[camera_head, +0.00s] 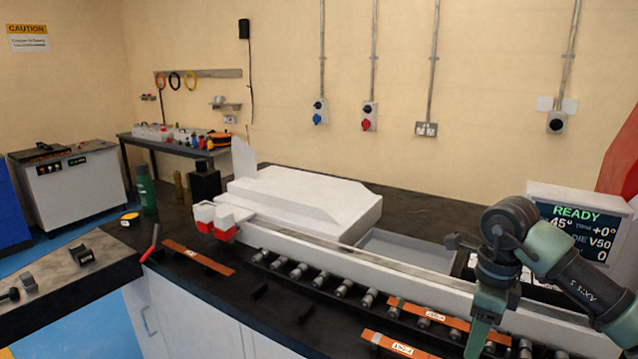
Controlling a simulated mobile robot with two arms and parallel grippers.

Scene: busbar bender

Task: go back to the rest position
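My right arm comes in from the right, and its green-grey gripper (478,338) points down over the front of the roller rail at the lower right. Its fingertips run close to the bottom edge, and I cannot tell whether they are apart or closed. My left gripper is out of view. The white bender (300,203) stands on the black bench, with red and white blocks (214,222) at its front left. Copper bars lie near the front: one at the left (198,257), one labelled bar on the rollers (430,315), and one at the bottom edge (400,346).
A display (575,232) reading READY, 45° and V50 stands behind my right arm. A grey tray (405,250) lies behind the rail. A green bottle (147,190), yellow tape measure (130,219) and red-handled tool (151,243) are at the left. Dark blocks (82,255) lie on the near-left surface.

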